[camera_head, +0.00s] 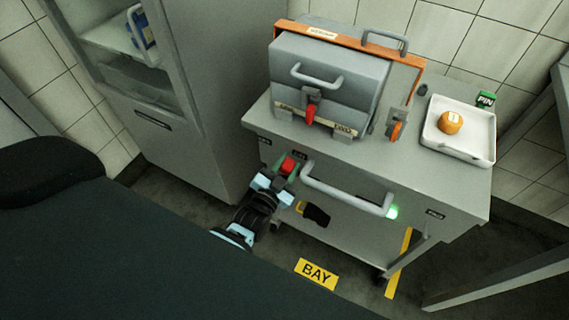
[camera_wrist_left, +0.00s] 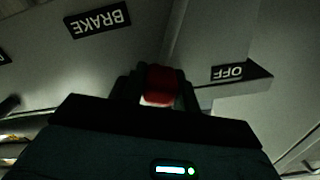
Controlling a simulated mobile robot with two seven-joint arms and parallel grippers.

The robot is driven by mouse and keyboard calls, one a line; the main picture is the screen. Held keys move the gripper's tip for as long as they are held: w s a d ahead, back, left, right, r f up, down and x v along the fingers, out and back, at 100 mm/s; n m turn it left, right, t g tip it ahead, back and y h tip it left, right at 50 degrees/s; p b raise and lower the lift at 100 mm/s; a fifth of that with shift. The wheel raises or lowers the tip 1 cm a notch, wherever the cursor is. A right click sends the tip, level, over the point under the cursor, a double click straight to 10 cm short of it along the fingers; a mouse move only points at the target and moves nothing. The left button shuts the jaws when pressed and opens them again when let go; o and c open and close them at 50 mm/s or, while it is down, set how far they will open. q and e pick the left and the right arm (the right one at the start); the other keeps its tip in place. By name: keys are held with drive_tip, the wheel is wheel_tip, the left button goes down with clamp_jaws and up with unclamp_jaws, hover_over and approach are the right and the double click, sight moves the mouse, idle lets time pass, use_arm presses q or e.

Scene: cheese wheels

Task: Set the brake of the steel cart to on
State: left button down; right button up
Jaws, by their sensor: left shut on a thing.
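The steel cart (camera_head: 455,190) stands in the middle of the head view, with a grey handle bar (camera_head: 345,192) along its front. The red brake knob (camera_head: 288,165) is at the left of the cart's front. My left gripper (camera_head: 279,175) is shut on it. In the left wrist view the red knob (camera_wrist_left: 160,86) sits between my left fingers. A BRAKE label (camera_wrist_left: 97,20) and an OFF label (camera_wrist_left: 232,72) appear upside down there, the OFF label right of the knob. I cannot make out an ON label. My right gripper is not in view.
On the cart are a grey box machine (camera_head: 335,85) with an orange frame and a white tray (camera_head: 478,151) holding an orange wheel (camera_head: 450,122). A tall cabinet (camera_head: 210,60) stands left. A green light (camera_head: 392,212) glows by the handle. A BAY sign (camera_head: 316,273) marks the floor.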

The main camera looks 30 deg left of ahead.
use_arm(q)
drive_tip(key=shift+s+d+f, duration=0.15)
drive_tip(key=shift+d+f, duration=0.3)
drive_tip(key=shift+d, duration=0.15)
drive_tip(key=c, duration=1)
unclamp_jaws()
drive_tip(key=shift+c, duration=0.2)
drive_tip(key=shift+a+r, duration=0.1)
drive_tip(key=shift+r, duration=0.05)
drive_tip(key=shift+s, duration=0.1)
drive_tip(key=s, duration=0.7)
drive_tip(key=shift+s+a, duration=0.1)
drive_tip(key=shift+s, duration=0.15)
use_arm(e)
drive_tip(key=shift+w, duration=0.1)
use_arm(q)
drive_tip(key=s+n+g+h+p, duration=0.1)
drive_tip(key=s+n+g+p, duration=0.2)
drive_tip(key=s, duration=2.5)
drive_tip(key=g+p, duration=0.4)
drive_tip(key=g, duration=0.2)
drive_tip(key=shift+s+r+p, duration=0.15)
drive_tip(key=shift+s+p, duration=0.05)
drive_tip(key=shift+p, duration=0.15)
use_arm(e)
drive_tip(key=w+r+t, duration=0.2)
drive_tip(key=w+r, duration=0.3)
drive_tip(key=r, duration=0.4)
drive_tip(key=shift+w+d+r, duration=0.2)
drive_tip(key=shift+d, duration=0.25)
